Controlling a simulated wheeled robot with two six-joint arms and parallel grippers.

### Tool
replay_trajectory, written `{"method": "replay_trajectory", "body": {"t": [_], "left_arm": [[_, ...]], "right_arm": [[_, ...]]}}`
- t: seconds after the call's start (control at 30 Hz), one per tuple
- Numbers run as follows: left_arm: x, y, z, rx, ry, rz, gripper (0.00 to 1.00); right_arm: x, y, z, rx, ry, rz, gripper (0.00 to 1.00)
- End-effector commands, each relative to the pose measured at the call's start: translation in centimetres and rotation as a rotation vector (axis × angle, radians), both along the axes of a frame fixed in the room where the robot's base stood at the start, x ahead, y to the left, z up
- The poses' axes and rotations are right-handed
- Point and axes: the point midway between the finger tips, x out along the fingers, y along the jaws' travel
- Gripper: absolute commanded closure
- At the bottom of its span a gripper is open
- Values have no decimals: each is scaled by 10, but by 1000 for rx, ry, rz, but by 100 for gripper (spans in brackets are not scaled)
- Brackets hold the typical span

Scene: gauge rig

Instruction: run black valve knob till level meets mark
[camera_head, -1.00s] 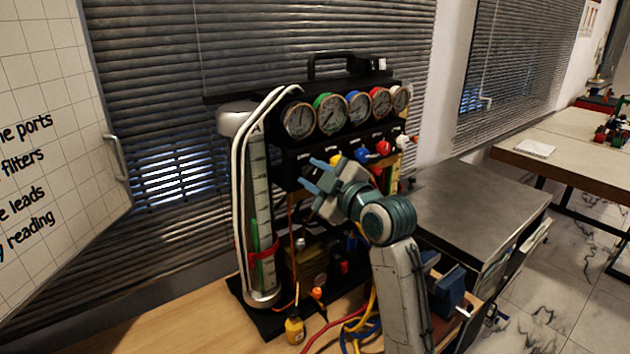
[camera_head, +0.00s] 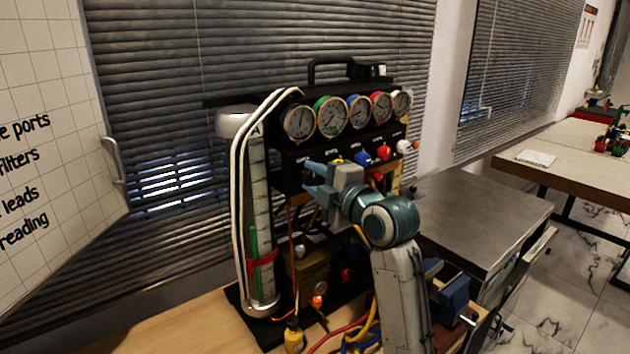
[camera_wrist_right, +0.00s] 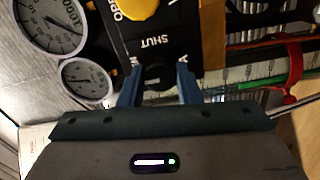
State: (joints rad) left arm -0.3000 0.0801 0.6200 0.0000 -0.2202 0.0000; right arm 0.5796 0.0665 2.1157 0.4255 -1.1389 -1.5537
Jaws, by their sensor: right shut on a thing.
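My right gripper (camera_head: 311,179) is at the left end of the valve row on the black panel. In the right wrist view its blue fingers (camera_wrist_right: 158,88) are shut on the black valve knob (camera_wrist_right: 157,74), by the word SHUT. The knob is hidden behind the gripper in the head view. The tall sight tube (camera_head: 258,190) stands left of the panel, with a green strip (camera_head: 254,242) in its lower part. A red band (camera_head: 262,259) wraps the tube, across the green strip's lower part. I cannot tell which is level or mark. My left gripper is not in view.
Several round gauges (camera_head: 331,116) sit above the valves. Blue (camera_head: 364,158), red (camera_head: 383,152) and white (camera_head: 404,147) knobs stand right of my gripper. Cables (camera_head: 370,325) and a small yellow bottle (camera_head: 293,336) lie low in front. A grey bench top (camera_head: 475,215) is at the right.

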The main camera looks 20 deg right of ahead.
Motion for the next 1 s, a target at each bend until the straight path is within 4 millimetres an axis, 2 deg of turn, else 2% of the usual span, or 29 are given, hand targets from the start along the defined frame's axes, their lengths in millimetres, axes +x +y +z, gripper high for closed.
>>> {"method": "replay_trajectory", "body": {"t": [0.37, 0.4, 0.5, 0.83, 1.0], "left_arm": [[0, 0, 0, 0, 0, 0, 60], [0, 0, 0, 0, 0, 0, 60], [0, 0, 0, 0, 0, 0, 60], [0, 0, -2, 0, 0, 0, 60], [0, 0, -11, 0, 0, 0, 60]], "right_arm": [[0, 0, -1, -4, 2, 0, 92], [0, 0, -1, -4, 2, 0, 64], [0, 0, -1, -4, 2, 0, 48], [-3, -1, -1, -4, -1, -1, 48], [-25, -10, -3, -7, -3, -2, 48]]}}
